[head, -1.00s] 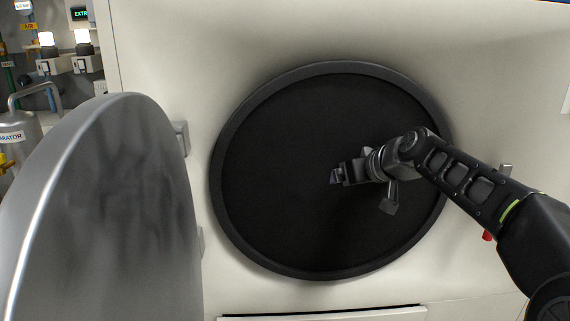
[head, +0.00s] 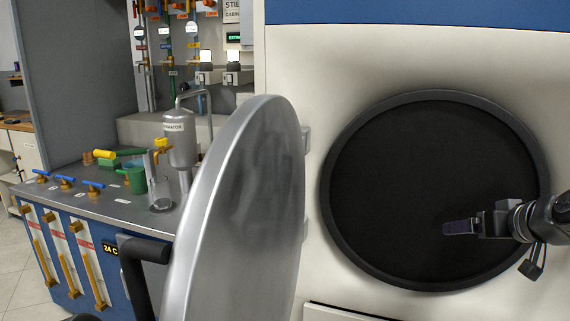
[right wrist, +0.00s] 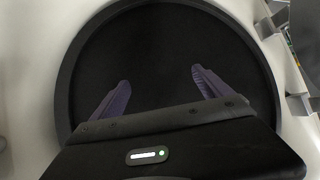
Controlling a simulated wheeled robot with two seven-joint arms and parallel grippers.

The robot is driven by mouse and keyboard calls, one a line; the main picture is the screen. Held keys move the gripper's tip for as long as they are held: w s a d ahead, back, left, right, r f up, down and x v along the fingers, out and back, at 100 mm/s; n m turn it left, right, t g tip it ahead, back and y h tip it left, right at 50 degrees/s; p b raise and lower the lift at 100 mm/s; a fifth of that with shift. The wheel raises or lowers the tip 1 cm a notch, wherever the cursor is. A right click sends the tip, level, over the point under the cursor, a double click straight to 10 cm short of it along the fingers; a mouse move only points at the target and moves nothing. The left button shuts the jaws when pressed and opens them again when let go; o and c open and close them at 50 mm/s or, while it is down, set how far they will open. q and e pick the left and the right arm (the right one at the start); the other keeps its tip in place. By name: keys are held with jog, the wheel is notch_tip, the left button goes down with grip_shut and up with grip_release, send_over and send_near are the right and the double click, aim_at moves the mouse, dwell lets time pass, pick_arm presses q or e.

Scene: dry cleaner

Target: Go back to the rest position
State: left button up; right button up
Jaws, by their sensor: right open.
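My right gripper (head: 462,227) comes in from the right in the head view, in front of the round dark machine opening (head: 410,170). In the right wrist view its two purple-grey fingers (right wrist: 160,92) are spread apart with nothing between them, facing the dark opening.
The round metal door (head: 245,210) stands swung open left of the opening. Farther left is a steel counter (head: 110,198) with a metal separator tank (head: 180,145), a glass beaker (head: 160,192), a green jug (head: 137,180) and blue-handled valves. Floor shows at far left.

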jog(key=w+a+f+m, duration=0.1)
jog(key=a+f, duration=0.2)
jog(key=f, duration=0.4)
jog(key=w+a+f+m+g, duration=0.1)
jog(key=w+a+f, duration=0.1)
jog(key=f, duration=0.6)
jog(key=w+a+f+m, duration=0.1)
jog(key=a+f, duration=0.2)
jog(key=f, duration=0.4)
jog(key=s+a+f+g, duration=0.2)
jog(key=s+a+f, duration=0.35)
jog(key=f, duration=0.55)
jog(key=s+a+f+g, duration=0.1)
jog(key=s+a+f, duration=0.5)
jog(key=f, duration=0.4)
jog(key=s+a+f+g+y, duration=0.1)
jog(key=s+a+f+g, duration=0.1)
jog(key=s+a+f, duration=0.35)
jog(key=s+a+f+n+g+y, duration=0.1)
jog(key=s+a+f+g, duration=0.15)
jog(key=s, duration=0.65)
jog(key=s+a+f+g+y, duration=0.1)
jog(key=s+a+f+g, duration=0.1)
jog(key=s+a+f, duration=0.45)
notch_tip(320, 180, up, 14)
jog(key=s+d+p, duration=0.1)
jog(key=s+p, duration=0.1)
jog(key=p, duration=1.1)
jog(key=shift+d+r, duration=0.15)
jog(key=shift+s, duration=0.1)
